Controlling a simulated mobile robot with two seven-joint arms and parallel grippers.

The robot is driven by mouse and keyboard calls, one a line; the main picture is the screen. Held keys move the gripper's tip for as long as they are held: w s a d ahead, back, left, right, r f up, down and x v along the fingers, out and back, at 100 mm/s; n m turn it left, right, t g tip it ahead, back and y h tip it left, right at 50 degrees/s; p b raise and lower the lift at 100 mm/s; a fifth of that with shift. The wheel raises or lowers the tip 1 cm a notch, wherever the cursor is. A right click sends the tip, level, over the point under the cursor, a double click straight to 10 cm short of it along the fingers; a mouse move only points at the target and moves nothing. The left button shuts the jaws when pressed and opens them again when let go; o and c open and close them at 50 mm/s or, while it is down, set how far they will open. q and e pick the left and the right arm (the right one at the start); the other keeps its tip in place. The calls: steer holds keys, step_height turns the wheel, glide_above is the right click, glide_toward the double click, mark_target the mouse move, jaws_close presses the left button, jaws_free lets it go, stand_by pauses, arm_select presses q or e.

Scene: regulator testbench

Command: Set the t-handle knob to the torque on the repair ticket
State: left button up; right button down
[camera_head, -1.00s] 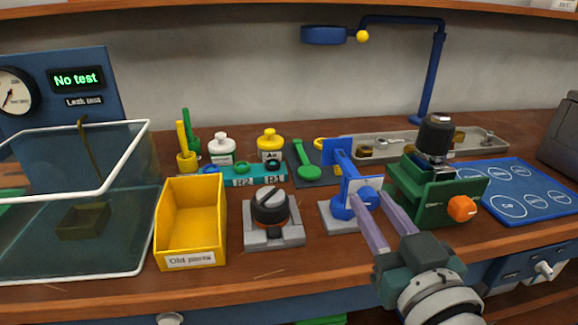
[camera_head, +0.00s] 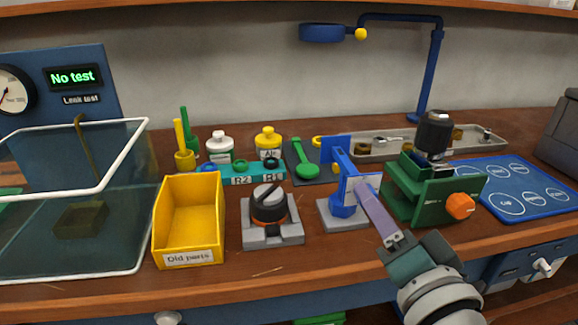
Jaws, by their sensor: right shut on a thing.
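A blue tool with a long arm (camera_head: 341,163) and a hexagonal blue lower part (camera_head: 341,207) stands on a grey base plate (camera_head: 345,222) right of centre. A pale plate (camera_head: 352,186) sits on it. My right gripper (camera_head: 363,190) reaches in from the lower right, its fingers shut on the blue t-handle knob at this tool. The fingers line up one behind the other and hide most of the knob. Any scale is too small to read. I see no readable repair ticket. My left gripper is not in view.
A green vise (camera_head: 405,200) with an orange knob (camera_head: 460,206) holds a black-topped part (camera_head: 434,135), close right of my gripper. A black dial unit (camera_head: 270,205) and yellow bin (camera_head: 188,225) stand to the left. A metal tray (camera_head: 375,155) lies behind. The front wood strip is mostly clear.

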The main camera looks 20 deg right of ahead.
steer(key=shift+m+b, duration=0.35)
steer(key=shift+m, duration=1.85)
steer(key=c, duration=0.6)
jaws_free()
steer(key=shift+o, duration=0.2)
steer(key=v, duration=1)
steer(key=shift+d, duration=0.1)
